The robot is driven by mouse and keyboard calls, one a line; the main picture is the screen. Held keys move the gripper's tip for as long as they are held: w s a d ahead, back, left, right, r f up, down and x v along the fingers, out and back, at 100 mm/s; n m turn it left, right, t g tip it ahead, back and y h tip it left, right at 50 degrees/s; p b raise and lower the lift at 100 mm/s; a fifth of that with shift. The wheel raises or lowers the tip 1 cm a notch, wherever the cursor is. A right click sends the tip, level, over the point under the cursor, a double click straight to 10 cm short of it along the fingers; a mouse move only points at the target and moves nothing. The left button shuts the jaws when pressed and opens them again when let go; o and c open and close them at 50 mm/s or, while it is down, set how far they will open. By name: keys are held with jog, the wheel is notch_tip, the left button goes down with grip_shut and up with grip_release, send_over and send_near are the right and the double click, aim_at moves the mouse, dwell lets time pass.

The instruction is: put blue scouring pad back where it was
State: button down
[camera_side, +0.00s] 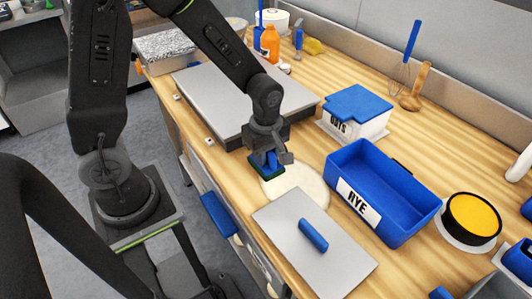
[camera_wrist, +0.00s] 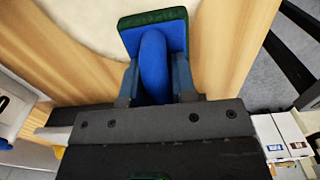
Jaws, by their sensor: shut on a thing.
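The blue scouring pad (camera_wrist: 153,50) has a blue grip and a dark green scouring face. My gripper (camera_wrist: 155,85) is shut on its blue grip in the wrist view. In the side view my gripper (camera_side: 266,158) holds the pad (camera_side: 267,170) green face down, over or at the far-left edge of a pale round disc (camera_side: 305,184) on the wooden counter. I cannot tell whether the pad touches the surface. The gripper hides part of the blue grip.
A grey sheet with a blue handle (camera_side: 290,240) lies in front of the disc. The blue RYE bin (camera_side: 405,203) stands to the right, the OATS box (camera_side: 357,106) behind. A large grey slab (camera_side: 215,88) lies at left. A round yellow-topped tub (camera_side: 472,217) stands far right.

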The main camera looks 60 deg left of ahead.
jog(key=shift+f, duration=0.1)
jog(key=c, duration=0.9)
grip_release()
